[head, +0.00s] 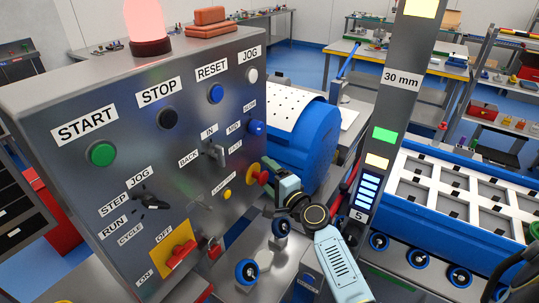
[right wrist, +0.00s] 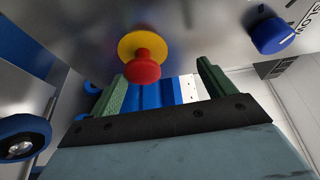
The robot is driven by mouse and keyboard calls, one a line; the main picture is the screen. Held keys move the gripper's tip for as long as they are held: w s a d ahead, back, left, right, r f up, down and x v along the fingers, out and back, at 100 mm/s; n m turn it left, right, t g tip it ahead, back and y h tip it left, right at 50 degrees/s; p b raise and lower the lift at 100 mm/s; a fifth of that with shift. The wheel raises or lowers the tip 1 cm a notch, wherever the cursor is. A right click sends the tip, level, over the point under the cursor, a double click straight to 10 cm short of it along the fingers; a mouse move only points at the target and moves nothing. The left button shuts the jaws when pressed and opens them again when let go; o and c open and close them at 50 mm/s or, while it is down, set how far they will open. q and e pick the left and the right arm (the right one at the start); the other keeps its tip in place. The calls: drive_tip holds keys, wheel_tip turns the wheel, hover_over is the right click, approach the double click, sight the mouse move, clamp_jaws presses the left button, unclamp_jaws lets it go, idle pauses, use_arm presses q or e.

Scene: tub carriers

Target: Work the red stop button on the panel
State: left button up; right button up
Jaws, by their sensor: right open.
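The red stop button (head: 264,177) is a mushroom head on a yellow round collar, low on the right part of the grey panel (head: 75,190). In the right wrist view the red button (right wrist: 142,72) stands out from its yellow collar, between the lines of my two green fingers and left of their middle. My right gripper (head: 270,175) is open at the button, in front of the panel's right edge. It also shows in the right wrist view (right wrist: 162,72) with nothing between its fingers. I cannot tell if a finger touches the button. My left gripper is not in view.
A blue knob (head: 256,127) sits above the button, and a small yellow button (head: 227,194) to its left. A red rotary switch (head: 179,253) and padlock (head: 215,249) are lower left. A blue drum (head: 305,150) and a grey post (head: 390,110) stand to the right.

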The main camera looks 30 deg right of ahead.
drive_tip(key=o, duration=0.4)
wheel_tip(320, 180, up, 7)
drive_tip(key=w+p, duration=0.1)
drive_tip(key=p, duration=0.1)
drive_tip(key=shift+d+t, duration=0.25)
drive_tip(key=shift+t, duration=0.05)
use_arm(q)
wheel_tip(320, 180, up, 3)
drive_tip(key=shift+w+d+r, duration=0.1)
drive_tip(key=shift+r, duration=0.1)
use_arm(e)
drive_tip(key=shift+r, duration=0.5)
drive_tip(key=shift+g, duration=0.7)
drive_tip(key=f, duration=0.5)
drive_tip(key=shift+s+a+f, duration=0.15)
drive_tip(key=shift+s+f, duration=0.15)
drive_tip(key=shift+s, duration=0.05)
drive_tip(key=shift+c, duration=0.6)
drive_tip(key=shift+s+a+r, duration=0.1)
drive_tip(key=shift+s+r, duration=0.05)
drive_tip(key=shift+s, duration=0.2)
drive_tip(key=shift+c, duration=1.4)
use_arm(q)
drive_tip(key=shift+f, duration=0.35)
use_arm(e)
drive_tip(key=s+d, duration=0.1)
drive_tip(key=s, duration=1.4)
drive_tip(key=shift+s+f, duration=0.25)
drive_tip(key=shift+f, duration=0.1)
